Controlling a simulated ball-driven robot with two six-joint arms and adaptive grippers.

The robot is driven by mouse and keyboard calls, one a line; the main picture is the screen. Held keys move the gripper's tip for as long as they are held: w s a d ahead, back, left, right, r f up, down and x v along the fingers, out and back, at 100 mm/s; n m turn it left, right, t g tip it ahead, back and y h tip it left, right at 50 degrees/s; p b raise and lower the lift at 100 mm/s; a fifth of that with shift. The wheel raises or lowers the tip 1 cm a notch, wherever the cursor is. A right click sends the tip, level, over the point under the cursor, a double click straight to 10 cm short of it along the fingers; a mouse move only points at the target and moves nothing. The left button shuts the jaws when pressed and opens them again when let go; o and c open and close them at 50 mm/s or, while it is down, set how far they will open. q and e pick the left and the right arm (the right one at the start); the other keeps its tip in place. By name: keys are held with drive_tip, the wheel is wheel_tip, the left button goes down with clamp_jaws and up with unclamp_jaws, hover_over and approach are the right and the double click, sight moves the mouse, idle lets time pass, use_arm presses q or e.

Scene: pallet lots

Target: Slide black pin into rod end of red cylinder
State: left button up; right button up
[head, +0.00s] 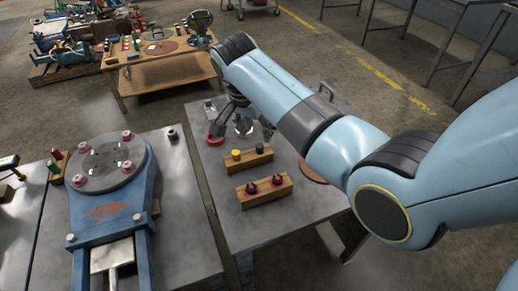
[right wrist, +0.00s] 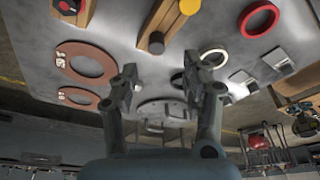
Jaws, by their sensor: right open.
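My right gripper (head: 240,118) is over the far part of the right-hand grey table, partly hidden by its arm. In the right wrist view its two fingers are apart, with nothing between them (right wrist: 162,82). A front wooden block (head: 265,192) holds two dark pieces with red at their bases; I cannot tell whether either is the black pin. A wooden block behind it (head: 248,160) carries a yellow piece (head: 236,154) and a dark piece. I cannot make out a red cylinder with a rod end for certain. My left gripper is not in view.
A blue fixture (head: 108,215) with a round plate stands on the left table. Near the right gripper lie a red ring (right wrist: 258,18), a white ring (right wrist: 212,57) and brown discs (right wrist: 85,62). A gap separates the two tables. The right table's near part is clear.

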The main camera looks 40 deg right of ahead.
sight(260, 146)
drive_tip(key=x, duration=0.4)
drive_tip(key=shift+s+a+f+b, duration=0.2)
drive_tip(key=shift+s+f+b, duration=0.1)
drive_tip(key=shift+f, duration=0.05)
drive_tip(key=shift+w+d+f, duration=0.1)
drive_tip(key=shift+d+f, duration=0.05)
drive_tip(key=shift+f, duration=0.35)
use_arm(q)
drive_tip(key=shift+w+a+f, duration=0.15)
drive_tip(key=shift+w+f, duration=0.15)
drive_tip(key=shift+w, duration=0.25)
use_arm(e)
clamp_jaws()
